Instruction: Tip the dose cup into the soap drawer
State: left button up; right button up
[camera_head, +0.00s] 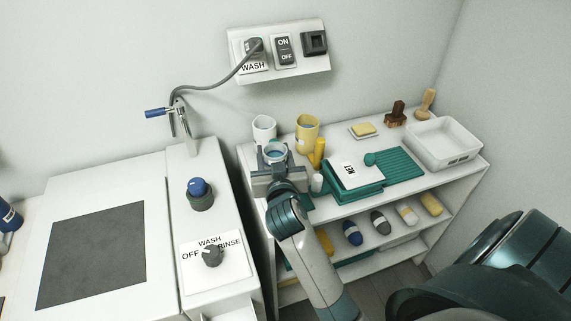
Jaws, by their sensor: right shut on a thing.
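My right gripper (276,170) is above the left end of the white shelf unit. It is shut on a small round cup (275,148) with a bluish inside, which looks like the dose cup. The cup looks roughly upright; its lower part is hidden by the gripper. I cannot make out an open soap drawer. The white washer (105,180) with a dark square panel stands at the left, apart from the gripper. My left gripper is not in view.
A teal box (352,190) and a white bin (443,147) are further right. A tap (182,115), a blue-topped knob (198,188) and a dial (212,256) are left.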

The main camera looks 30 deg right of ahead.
pick_arm(q)
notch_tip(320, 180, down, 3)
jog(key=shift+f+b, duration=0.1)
jog(key=shift+b, duration=1.05)
pick_arm(e)
jog(key=s+a+r+n+y, duration=0.2)
jog(key=a+y, duration=0.1)
jog(key=a, duration=0.3)
jog(key=s+a+r+n+t+y, duration=0.1)
jog(key=s+a+r+n+y, duration=0.1)
jog(key=a, duration=0.4)
jog(key=shift+s+n+t+y, duration=0.3)
jog(key=shift+s+n+y, duration=0.2)
jog(key=shift+s+y, duration=0.35)
jog(key=shift+w, duration=0.15)
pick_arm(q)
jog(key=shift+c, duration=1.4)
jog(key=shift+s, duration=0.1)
